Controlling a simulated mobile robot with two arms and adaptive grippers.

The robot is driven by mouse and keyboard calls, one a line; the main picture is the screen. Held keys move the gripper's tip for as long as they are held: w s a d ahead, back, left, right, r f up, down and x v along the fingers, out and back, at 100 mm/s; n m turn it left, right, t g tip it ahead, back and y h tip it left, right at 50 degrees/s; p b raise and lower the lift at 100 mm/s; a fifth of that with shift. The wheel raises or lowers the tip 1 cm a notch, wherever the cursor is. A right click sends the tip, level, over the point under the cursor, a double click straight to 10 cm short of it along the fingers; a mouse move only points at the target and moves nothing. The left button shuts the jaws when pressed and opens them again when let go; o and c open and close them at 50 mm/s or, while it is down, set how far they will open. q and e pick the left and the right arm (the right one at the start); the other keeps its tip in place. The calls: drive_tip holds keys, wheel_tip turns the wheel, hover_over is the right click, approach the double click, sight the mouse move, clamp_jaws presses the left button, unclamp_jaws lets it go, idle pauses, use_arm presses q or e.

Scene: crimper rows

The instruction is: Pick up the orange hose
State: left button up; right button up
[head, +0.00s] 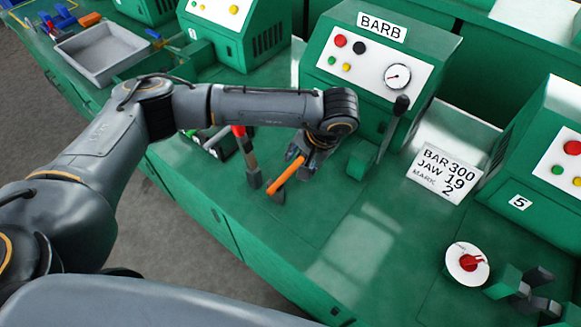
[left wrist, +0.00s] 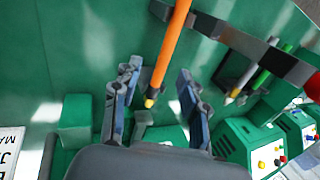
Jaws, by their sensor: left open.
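The orange hose (head: 287,176) slants over the green bench in front of the BARB machine (head: 372,68). Its lower end in the head view is by a dark piece on the bench. In the left wrist view the hose (left wrist: 168,48) comes down from the top edge and ends in a yellowish tip. My left gripper (head: 298,158) is open at the hose's upper end, partly hidden by its own wrist. In the left wrist view the hose lies between the spread fingers (left wrist: 158,75), with no clear contact on either side. My right gripper is not in view.
A red-topped lever (head: 247,155) stands just left of the hose. A dark holder with green and grey hoses (left wrist: 243,82) lies beyond it. Bench front centre is clear.

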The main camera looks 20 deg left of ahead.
sight(291, 169)
use_arm(q)
drive_tip(key=shift+w+a+f+p, duration=0.1)
drive_tip(key=shift+a+f+p, duration=0.1)
drive_tip(key=shift+f+p, duration=0.1)
drive_tip(key=x, duration=0.1)
drive_tip(key=p+x, duration=0.1)
drive_tip(key=x, duration=0.1)
drive_tip(key=shift+w+a+f+p, duration=0.2)
drive_tip(key=shift+a+p, duration=0.1)
drive_tip(key=shift+w+a+f, duration=0.1)
drive_tip(key=shift+f, duration=0.35)
clamp_jaws()
